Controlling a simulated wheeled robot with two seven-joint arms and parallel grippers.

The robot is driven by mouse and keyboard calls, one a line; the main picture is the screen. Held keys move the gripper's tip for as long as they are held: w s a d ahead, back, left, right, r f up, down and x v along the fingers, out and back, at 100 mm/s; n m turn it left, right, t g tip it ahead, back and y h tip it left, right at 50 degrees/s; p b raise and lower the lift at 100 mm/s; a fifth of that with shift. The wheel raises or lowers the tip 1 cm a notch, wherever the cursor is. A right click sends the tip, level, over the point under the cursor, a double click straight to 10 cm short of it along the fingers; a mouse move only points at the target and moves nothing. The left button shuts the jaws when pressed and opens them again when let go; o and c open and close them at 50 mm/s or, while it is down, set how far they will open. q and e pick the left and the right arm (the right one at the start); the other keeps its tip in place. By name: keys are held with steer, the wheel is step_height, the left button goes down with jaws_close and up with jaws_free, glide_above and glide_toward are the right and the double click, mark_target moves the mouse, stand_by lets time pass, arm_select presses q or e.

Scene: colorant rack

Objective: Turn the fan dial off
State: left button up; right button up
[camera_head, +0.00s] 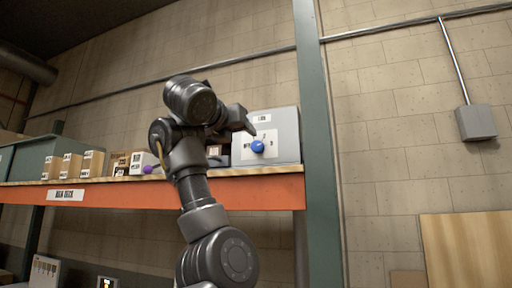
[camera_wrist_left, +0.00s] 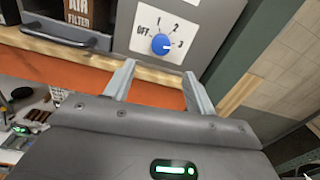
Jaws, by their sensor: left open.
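The fan dial is a round blue knob (camera_head: 257,146) on the white plate of a grey box (camera_head: 285,122) standing on the shelf. In the left wrist view the blue knob (camera_wrist_left: 161,44) sits among the markings OFF, 1, 2 and 3. A small pale mark on it appears to face the 3 side, though it is tiny. My left gripper (camera_head: 246,120) is above and left of the knob in the head view. In the left wrist view its two fingers (camera_wrist_left: 157,76) are spread and empty, apart from the knob. My right gripper is out of view.
The orange shelf beam (camera_head: 130,194) runs below the box. A green upright post (camera_head: 318,140) stands close on its right. Several small cartons (camera_head: 92,163) and a purple knob (camera_head: 148,169) are to the left. An air filter carton (camera_wrist_left: 90,13) is left of the dial.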

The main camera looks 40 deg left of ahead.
mark_target(256, 146)
arm_select(q)
steer(key=p+x, duration=0.8)
steer(key=x, duration=0.1)
steer(key=shift+w+r, duration=0.15)
steer(key=shift+w, duration=0.05)
steer(key=shift+w+a+p, duration=0.15)
steer(key=shift+w+p, duration=0.3)
steer(key=shift+p, duration=0.1)
steer(key=shift+w, duration=0.15)
steer(key=c, duration=1)
steer(key=shift+o, duration=0.2)
